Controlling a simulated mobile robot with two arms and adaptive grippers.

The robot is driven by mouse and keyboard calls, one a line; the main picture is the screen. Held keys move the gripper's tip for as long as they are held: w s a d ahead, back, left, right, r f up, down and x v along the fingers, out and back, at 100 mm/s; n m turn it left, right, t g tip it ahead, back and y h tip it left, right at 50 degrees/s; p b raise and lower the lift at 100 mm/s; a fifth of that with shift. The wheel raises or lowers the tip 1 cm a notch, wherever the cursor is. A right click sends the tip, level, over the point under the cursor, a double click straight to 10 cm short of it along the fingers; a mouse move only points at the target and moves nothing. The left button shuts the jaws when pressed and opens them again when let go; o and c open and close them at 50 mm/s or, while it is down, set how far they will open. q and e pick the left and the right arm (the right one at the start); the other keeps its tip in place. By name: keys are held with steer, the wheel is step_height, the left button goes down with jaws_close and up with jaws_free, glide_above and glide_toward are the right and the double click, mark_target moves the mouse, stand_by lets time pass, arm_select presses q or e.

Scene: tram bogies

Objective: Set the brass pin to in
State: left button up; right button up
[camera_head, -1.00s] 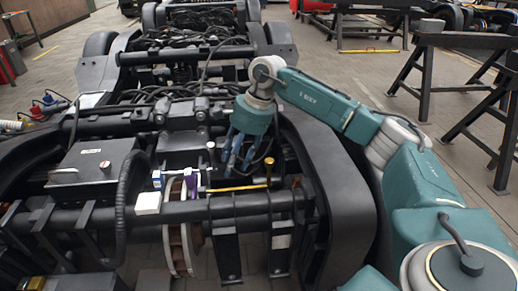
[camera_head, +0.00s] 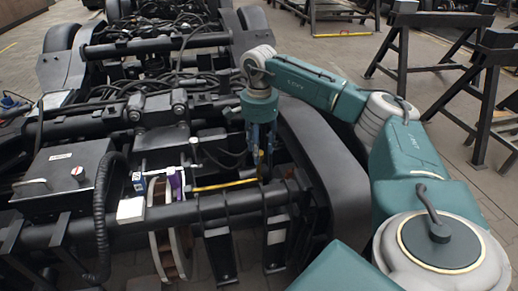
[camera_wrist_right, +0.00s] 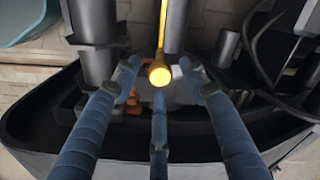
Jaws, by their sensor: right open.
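The brass pin (camera_head: 226,185) lies roughly level among the dark bogie parts, at the right end of the near cross tube. In the right wrist view it shows as a yellow rod with a round knob (camera_wrist_right: 159,74) facing me. My right gripper (camera_head: 262,158) comes down over the knob end and hides most of it in the head view. Its blue fingers (camera_wrist_right: 160,84) are spread open around the knob in the wrist view, with visible gaps. I cannot tell whether any finger touches it. My left gripper is not in view.
A purple part (camera_head: 177,184) and a white block (camera_head: 131,209) sit left of the pin. A black curved bogie frame (camera_head: 330,170) stands close on the right. A dark box (camera_head: 68,172) is at left. Black trestles (camera_head: 400,50) stand on the floor beyond.

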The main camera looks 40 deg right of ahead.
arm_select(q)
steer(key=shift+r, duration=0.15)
arm_select(e)
steer(key=shift+f, duration=0.35)
jaws_close()
steer(key=shift+w, duration=0.1)
